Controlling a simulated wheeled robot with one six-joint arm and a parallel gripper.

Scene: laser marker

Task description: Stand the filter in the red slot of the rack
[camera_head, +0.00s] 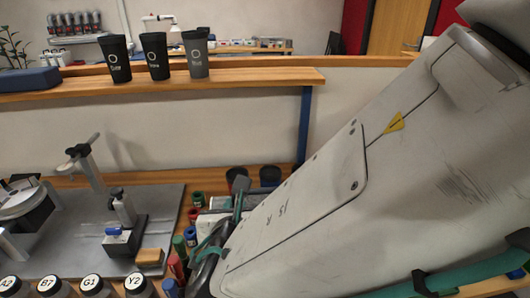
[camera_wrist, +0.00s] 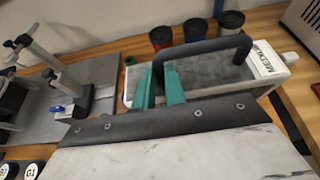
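In the head view my gripper (camera_head: 238,203) is small and partly hidden by my arm. I cannot make out for certain which thing is the filter, or a rack with a red slot. A red-banded dark cup (camera_wrist: 162,36) stands behind the handle, with a blue-banded cup (camera_wrist: 193,29) to its right.
Several coloured cylinders (camera_head: 190,236) stand left of my gripper. A grey plate (camera_head: 75,235) with a stand and clamp is further left, with labelled jars (camera_head: 91,286) in front. Three dark cups (camera_head: 155,56) stand on the wooden shelf. My arm covers the right side.

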